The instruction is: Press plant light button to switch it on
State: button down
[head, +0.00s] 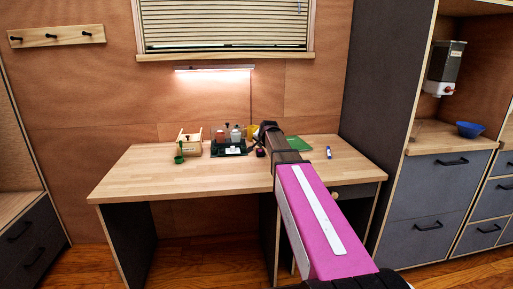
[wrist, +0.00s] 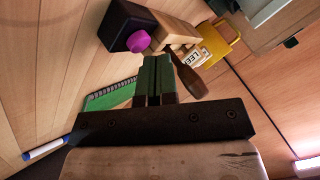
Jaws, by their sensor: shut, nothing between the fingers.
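The plant light (head: 215,68) is a thin bar on the wall under the window blind, and it glows pinkish white. Its glow also shows at the lower right of the wrist view (wrist: 308,163). A round magenta button (wrist: 139,41) sits on a small dark box (wrist: 122,22); the box shows on the desk in the head view (head: 260,152). My gripper (wrist: 158,60) has its dark green fingers shut and empty. The fingertips are close beside the button in the wrist view; I cannot tell whether they touch it. In the head view my arm hides the fingertips.
The wooden desk (head: 150,170) also holds a small wooden box (head: 189,144), a tray of containers (head: 229,149), a green notebook (wrist: 110,95) and a blue-capped marker (wrist: 45,148). A yellow object (wrist: 214,45) is near the fingers. The desk's left side is clear.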

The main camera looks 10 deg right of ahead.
aim_at(261, 150)
jog(key=shift+r, duration=3.05)
